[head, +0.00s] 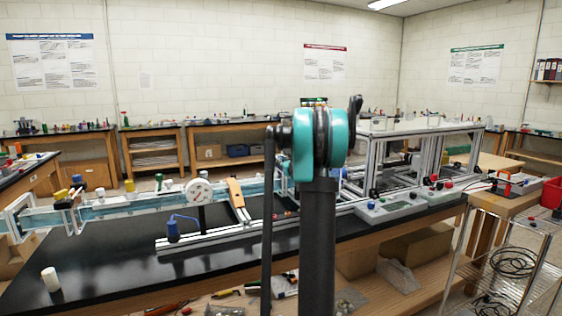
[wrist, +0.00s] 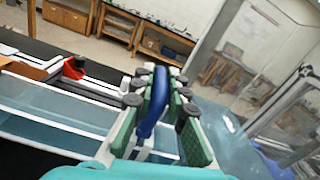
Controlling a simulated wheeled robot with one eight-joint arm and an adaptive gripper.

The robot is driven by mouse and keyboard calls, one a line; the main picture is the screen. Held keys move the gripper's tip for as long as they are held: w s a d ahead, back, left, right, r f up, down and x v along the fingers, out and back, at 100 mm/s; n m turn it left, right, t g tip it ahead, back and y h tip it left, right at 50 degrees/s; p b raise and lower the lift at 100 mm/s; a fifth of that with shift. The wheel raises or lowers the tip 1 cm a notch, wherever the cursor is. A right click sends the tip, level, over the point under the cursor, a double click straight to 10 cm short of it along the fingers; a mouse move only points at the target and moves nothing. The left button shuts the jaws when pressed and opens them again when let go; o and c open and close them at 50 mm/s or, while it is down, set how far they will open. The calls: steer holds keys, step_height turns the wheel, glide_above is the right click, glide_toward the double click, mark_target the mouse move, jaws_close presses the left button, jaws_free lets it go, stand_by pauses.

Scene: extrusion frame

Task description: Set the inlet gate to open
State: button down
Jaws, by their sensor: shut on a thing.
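A blue bar-like handle (wrist: 150,112) stands between the green pads of my gripper (wrist: 160,98) in the wrist view. My gripper is shut on it, with a pad on each side. The handle rises above a clear-walled water channel (wrist: 45,112); its lower end is hidden by the gripper. I take it for the inlet gate's handle, but its open or closed setting cannot be read. In the head view the channel (head: 120,207) runs along the black bench, and my upright arm hides the gripper and the handle.
A round dial gauge (head: 199,191), an orange wedge-shaped piece (head: 236,192) and a blue fitting (head: 173,230) stand along the channel's front. An aluminium frame (head: 395,155) and control boxes (head: 392,205) are to the right. A white cylinder (head: 51,279) stands at the bench's left front.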

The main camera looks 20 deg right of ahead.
steer(key=shift+r, duration=2.45)
steer(key=c, duration=1.5)
jaws_free()
steer(key=shift+c, duration=0.2)
steer(key=s, duration=1.2)
steer(key=shift+d, duration=0.2)
